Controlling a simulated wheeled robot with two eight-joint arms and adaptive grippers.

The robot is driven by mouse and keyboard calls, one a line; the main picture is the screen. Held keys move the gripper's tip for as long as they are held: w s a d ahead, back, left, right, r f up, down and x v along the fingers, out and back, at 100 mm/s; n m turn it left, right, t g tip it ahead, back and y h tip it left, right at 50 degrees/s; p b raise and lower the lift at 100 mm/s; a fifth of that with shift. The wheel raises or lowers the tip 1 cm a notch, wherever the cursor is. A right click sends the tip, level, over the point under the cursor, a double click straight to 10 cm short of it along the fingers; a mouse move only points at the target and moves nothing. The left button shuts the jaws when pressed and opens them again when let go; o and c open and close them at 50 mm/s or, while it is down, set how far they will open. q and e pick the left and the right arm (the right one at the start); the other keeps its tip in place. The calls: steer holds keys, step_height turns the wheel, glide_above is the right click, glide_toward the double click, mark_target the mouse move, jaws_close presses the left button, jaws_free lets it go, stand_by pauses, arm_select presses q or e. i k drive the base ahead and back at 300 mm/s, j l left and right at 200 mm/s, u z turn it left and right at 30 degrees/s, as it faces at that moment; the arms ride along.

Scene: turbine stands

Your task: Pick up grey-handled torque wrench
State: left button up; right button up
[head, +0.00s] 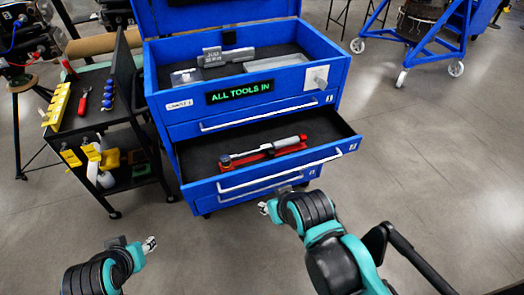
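The grey-handled torque wrench (284,144) lies in the open drawer (205,166) of the blue tool cabinet (250,124). Its grey handle points right and its dark head points left. It rests on or against a red holder (260,154); I cannot tell exactly how. My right gripper (264,207) is outside the drawer, in front of and below the drawer's front. My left gripper (149,244) is over the floor, left of and below the cabinet. Both grippers are small in the picture, so their finger openings are unclear. I see nothing held in either.
The cabinet's top tray holds grey metal parts (213,57), and its sign reads "ALL TOOLS IN". A black cart (92,122) with a red-handled tool (84,101) stands at left. A blue wheeled stand (428,45) is at upper right. Floor at right is clear.

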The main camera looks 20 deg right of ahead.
mark_target(225, 159)
steer(key=i+l+u, duration=0.35)
steer(key=l, duration=0.9)
steer(key=i+l+u, duration=0.1)
steer(key=l+u, duration=0.2)
steer(key=l, duration=0.95)
steer(key=l+u, duration=0.35)
steer(key=l, duration=0.95)
